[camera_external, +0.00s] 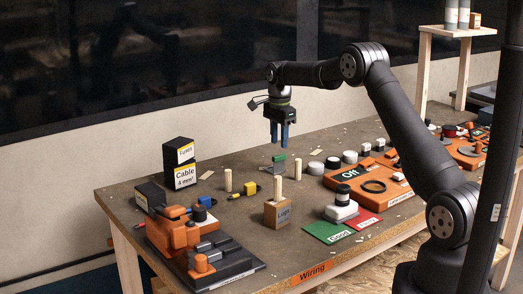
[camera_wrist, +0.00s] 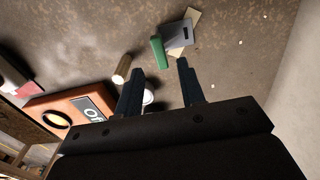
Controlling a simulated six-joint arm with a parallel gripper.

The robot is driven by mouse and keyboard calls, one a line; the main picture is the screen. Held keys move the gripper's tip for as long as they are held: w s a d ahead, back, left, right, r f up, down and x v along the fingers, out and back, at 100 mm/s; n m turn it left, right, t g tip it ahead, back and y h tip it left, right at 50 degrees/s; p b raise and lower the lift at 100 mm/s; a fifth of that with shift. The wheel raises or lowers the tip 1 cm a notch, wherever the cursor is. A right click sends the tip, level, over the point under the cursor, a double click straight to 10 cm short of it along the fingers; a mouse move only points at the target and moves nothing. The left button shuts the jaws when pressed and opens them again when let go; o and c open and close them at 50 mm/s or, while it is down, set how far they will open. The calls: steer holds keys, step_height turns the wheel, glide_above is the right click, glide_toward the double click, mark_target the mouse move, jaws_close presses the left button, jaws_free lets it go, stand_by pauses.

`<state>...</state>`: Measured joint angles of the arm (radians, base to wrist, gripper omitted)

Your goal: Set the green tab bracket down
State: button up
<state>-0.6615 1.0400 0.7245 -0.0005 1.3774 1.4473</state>
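The green tab bracket, a grey plate with a green edge piece (camera_external: 279,158), rests on the table below my gripper. In the wrist view its green part (camera_wrist: 159,51) shows just beyond the fingertips, beside the grey plate (camera_wrist: 177,37). My gripper (camera_external: 279,145) points down above the bracket, with a small gap visible under the fingers. In the wrist view my gripper (camera_wrist: 160,66) has its two dark fingers apart, with nothing held between them.
Round white-and-grey pieces (camera_external: 316,168) and an orange "Off" panel (camera_external: 358,178) stand to the right. A wooden block (camera_external: 278,212), green and red mats (camera_external: 327,232) and an orange-black fixture (camera_external: 196,250) are nearer the front. A black cable box (camera_external: 180,164) stands left.

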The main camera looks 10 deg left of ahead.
mark_target(279, 161)
step_height(279, 161, up, 4)
steer(key=shift+f, duration=0.1)
stand_by(0.4)
step_height(279, 161, down, 12)
steer(key=shift+f, duration=0.15)
step_height(279, 161, up, 3)
steer(key=shift+f, duration=0.2)
steer(key=shift+r, duration=0.8)
